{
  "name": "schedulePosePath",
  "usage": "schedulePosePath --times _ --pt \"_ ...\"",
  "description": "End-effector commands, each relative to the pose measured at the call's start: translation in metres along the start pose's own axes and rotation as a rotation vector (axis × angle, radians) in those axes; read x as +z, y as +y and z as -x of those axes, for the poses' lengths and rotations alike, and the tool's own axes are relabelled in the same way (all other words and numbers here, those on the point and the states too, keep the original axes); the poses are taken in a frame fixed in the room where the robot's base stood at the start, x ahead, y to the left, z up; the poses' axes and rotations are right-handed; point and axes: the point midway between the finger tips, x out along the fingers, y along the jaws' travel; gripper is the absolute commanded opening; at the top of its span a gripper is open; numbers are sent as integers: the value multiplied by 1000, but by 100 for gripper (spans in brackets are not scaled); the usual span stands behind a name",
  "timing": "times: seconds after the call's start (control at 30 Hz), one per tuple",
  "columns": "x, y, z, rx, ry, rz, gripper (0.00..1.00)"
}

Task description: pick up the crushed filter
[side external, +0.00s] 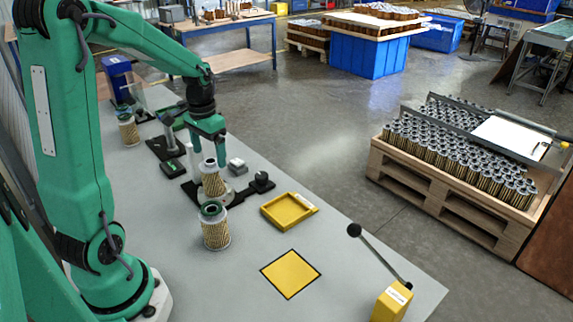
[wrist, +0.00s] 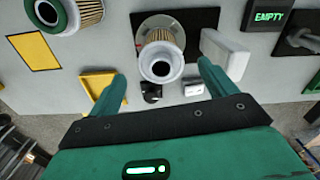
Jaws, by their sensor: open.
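A filter with a pale metal top and tan pleats (side external: 212,181) stands on a round pale plate on a black fixture in the side view. It also shows in the wrist view (wrist: 161,62), lying between my two fingers in the picture. Whether its body is crushed is too small to tell. My gripper (side external: 209,157) is open and points down just above this filter, with nothing held. Its spread fingers show in the wrist view (wrist: 162,76). A second filter with a green top ring (side external: 215,232) stands on the bench nearer the camera; part of it shows in the wrist view (wrist: 88,12).
A yellow tray (side external: 268,218) and a black-edged yellow square (side external: 290,273) lie to the right on the grey bench. A yellow lever box (side external: 391,303) stands near the bench edge. Another filter (side external: 128,131) is farther back. A sign reads EMPTY (wrist: 268,17).

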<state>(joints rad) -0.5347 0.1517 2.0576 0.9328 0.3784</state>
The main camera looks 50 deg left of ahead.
Motion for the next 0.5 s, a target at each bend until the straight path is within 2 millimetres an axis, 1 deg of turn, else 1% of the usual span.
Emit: schedulePosePath --times 0.17,0.4,0.5 --pt "0 0 -3 1 -1 0 84" --pt "0 0 -21 1 -2 0 84" --pt "0 0 -26 1 -1 0 84"
